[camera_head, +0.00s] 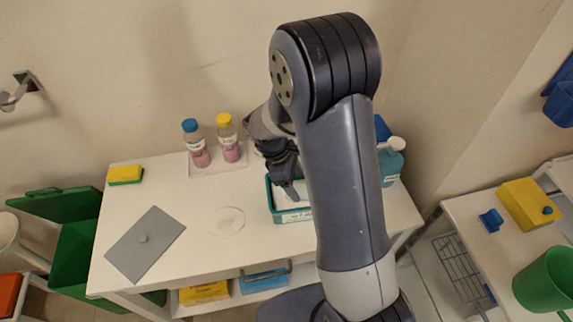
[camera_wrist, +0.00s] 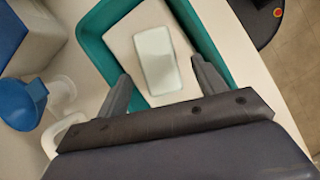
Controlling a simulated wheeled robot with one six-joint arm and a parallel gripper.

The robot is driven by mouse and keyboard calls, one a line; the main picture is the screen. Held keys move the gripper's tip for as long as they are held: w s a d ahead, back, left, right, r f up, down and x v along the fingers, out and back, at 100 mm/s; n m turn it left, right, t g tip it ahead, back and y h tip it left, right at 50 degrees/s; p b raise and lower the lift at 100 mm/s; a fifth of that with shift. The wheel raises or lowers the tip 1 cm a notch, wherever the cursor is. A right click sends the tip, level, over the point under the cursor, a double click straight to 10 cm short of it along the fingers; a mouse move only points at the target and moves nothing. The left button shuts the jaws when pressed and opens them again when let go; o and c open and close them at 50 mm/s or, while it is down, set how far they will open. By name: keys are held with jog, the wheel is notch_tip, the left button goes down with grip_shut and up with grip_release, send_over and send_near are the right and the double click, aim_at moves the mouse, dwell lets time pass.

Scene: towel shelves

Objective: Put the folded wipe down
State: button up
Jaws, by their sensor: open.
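The folded wipe (camera_wrist: 158,50) is a pale, slightly greenish white rectangle in the wrist view. It lies on a flat off-white surface inside a teal tray (camera_wrist: 98,22). My gripper (camera_wrist: 161,70) is open, with one finger on each side of the wipe's near end and visible gaps between fingers and wipe. In the head view, my gripper (camera_head: 291,190) points down into the teal tray (camera_head: 270,198) on the white table. There my arm hides the tray's right part, and I cannot make out the wipe clearly.
Two bottles with pink liquid (camera_head: 200,154) stand on a small tray behind. A blue-green pump bottle (camera_head: 391,166) stands right of my arm. A yellow-green sponge (camera_head: 125,175), a grey mat (camera_head: 146,243) and a faint round mark (camera_head: 227,221) lie left on the table (camera_head: 190,205).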

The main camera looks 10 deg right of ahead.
aim_at(301, 191)
jog(key=v, duration=0.9)
jog(key=shift+b, duration=0.35)
jog(key=shift+f, duration=0.1)
jog(key=p+x, duration=0.1)
jog(key=x, duration=1.1)
jog(key=shift+f, duration=0.35)
jog(key=shift+r, duration=1.7)
